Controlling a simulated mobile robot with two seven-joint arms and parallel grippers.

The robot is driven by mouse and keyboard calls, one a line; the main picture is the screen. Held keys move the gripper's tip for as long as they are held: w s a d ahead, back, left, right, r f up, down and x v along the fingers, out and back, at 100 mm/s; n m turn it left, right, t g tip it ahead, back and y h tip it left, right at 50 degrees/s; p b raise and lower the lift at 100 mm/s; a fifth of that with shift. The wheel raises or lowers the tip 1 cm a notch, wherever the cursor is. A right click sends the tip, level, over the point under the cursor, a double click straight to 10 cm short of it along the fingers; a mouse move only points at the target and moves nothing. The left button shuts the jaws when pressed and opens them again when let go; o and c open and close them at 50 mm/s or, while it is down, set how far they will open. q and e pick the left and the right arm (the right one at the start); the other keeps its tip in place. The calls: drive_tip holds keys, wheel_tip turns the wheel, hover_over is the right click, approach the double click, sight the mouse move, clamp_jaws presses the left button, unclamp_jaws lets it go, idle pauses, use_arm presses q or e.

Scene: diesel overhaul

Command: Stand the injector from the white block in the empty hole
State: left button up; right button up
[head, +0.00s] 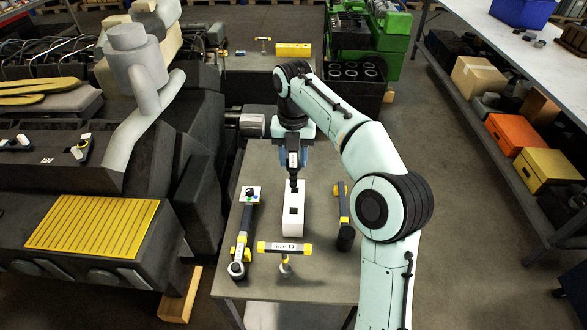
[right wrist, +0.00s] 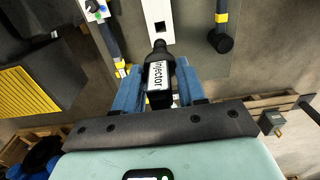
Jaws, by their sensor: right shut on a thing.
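My right gripper (head: 293,163) points down over the far end of the white block (head: 293,222), which lies on the grey table. Its blue fingers are shut on a dark injector (head: 294,182) with a white label. The right wrist view shows the labelled injector (right wrist: 160,74) upright between the fingers. Its lower end is at the block's far end; I cannot tell whether it is still in the block or just above. A square dark hole shows in the block's top nearer the front. My left gripper is not in view. I cannot make out the empty hole on the engine (head: 100,160).
On the table (head: 325,275), a wrench-like tool (head: 240,245) lies left of the block, a yellow-ended "Size 19" tool (head: 285,249) in front, and a black-and-yellow tool (head: 344,215) right. The engine with its yellow ribbed panel (head: 95,225) stands left. Shelving (head: 530,130) stands right.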

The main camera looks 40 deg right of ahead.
drive_tip(key=shift+r, duration=3.15)
drive_tip(key=shift+r, duration=0.1)
